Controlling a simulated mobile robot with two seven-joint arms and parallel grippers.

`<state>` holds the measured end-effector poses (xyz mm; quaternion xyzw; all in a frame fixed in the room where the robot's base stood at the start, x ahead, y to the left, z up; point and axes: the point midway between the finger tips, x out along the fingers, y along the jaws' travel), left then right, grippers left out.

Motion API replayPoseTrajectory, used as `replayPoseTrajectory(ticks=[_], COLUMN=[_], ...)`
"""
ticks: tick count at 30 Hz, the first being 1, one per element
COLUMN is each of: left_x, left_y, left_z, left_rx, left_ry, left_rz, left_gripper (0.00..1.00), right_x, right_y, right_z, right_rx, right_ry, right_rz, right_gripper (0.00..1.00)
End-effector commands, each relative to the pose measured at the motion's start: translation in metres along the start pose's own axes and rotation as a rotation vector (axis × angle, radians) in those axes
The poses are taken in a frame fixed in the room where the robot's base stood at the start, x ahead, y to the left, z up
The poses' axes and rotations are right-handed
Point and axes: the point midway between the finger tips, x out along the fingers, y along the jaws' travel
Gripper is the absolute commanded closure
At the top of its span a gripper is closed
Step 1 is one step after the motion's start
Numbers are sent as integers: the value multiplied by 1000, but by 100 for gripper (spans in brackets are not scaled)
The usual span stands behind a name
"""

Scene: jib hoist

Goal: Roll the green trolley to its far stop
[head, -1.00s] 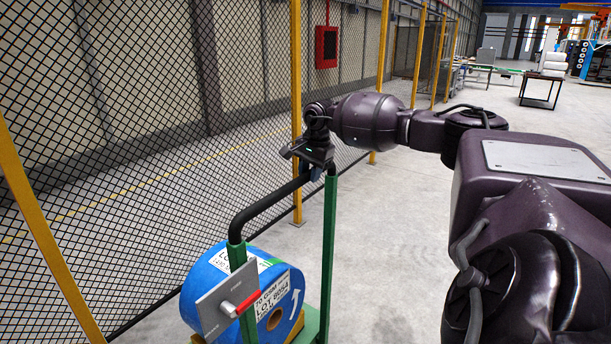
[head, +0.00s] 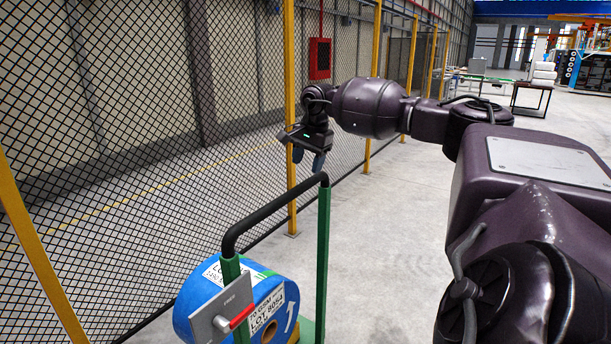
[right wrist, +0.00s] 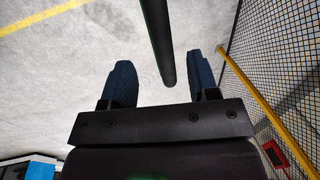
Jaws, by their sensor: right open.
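The green trolley (head: 323,255) stands at the bottom centre of the head view, with green posts and a black push bar (head: 270,212) across their tops. It carries a blue roll with white labels (head: 262,312). A grey plate (head: 222,310) with a red-tipped lever (head: 243,316) is on its near left post. My right gripper (head: 308,160) is open and empty, fingers pointing down, just above the far right end of the bar. In the right wrist view the bar (right wrist: 158,40) shows between the two spread fingers (right wrist: 160,78), apart from both. My left gripper is out of view.
A black mesh fence (head: 130,170) with yellow posts (head: 291,205) runs along the left, close to the trolley. A red box (head: 319,58) hangs behind it. Concrete floor (head: 400,240) right of the trolley is clear. Tables (head: 530,98) stand far back.

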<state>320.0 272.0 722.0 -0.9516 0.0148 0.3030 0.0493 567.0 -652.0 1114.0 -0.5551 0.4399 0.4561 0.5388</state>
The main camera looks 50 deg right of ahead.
Motion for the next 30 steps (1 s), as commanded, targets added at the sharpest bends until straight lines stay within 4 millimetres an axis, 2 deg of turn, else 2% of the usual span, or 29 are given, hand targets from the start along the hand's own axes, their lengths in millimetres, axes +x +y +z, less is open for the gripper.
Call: replayPoseTrajectory(ticks=[3, 9, 30], left_x=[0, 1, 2], left_y=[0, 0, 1], left_z=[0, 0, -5], left_rx=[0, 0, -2], left_ry=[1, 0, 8], left_rz=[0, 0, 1], left_gripper=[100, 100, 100], right_x=[-19, -35, -37], right_y=[0, 0, 0], right_z=[0, 0, 0], right_rx=[0, 0, 0], right_ry=[1, 0, 0], right_rz=[-2, 0, 0], right_gripper=[45, 45, 45])
